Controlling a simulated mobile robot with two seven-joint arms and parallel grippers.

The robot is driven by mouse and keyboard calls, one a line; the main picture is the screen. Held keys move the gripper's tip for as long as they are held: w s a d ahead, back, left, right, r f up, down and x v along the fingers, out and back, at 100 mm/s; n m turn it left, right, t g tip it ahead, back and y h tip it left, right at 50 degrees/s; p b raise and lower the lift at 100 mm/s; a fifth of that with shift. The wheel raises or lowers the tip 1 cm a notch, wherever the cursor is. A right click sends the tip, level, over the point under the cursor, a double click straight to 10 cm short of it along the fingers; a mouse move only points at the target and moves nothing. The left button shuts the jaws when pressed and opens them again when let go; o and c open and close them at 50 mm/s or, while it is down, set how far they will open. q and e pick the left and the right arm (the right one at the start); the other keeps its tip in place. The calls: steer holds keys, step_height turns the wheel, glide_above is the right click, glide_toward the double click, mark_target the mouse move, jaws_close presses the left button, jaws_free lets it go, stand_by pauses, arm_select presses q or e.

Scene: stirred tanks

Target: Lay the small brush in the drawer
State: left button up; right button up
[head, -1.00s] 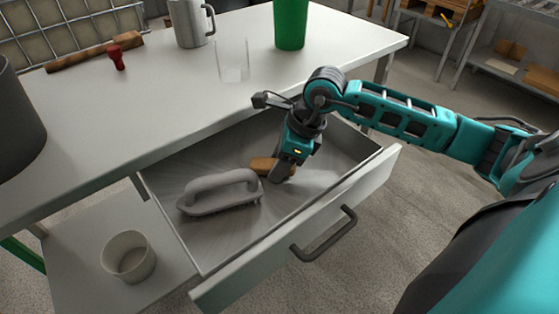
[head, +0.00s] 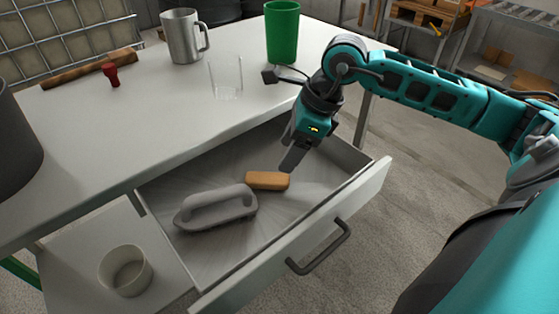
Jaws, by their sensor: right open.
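The small brush (head: 267,180), a tan wooden block shape, lies flat on the floor of the open drawer (head: 315,228). Its bristles cannot be made out. A grey brush-like tool with an arched handle (head: 215,209) lies just left of it in the same drawer. My right gripper (head: 292,161) is open and empty, above the drawer and just right of and above the small brush, apart from it. My left gripper is not in view.
On the white table (head: 150,120) stand a metal mug (head: 182,38), a clear glass (head: 226,76) and a green cup (head: 282,33). A red stamp-like piece (head: 111,75) and a brown stick (head: 90,69) are further left. A white pot (head: 125,271) stands on the lower shelf.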

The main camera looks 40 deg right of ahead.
steer(key=shift+v, duration=1.65)
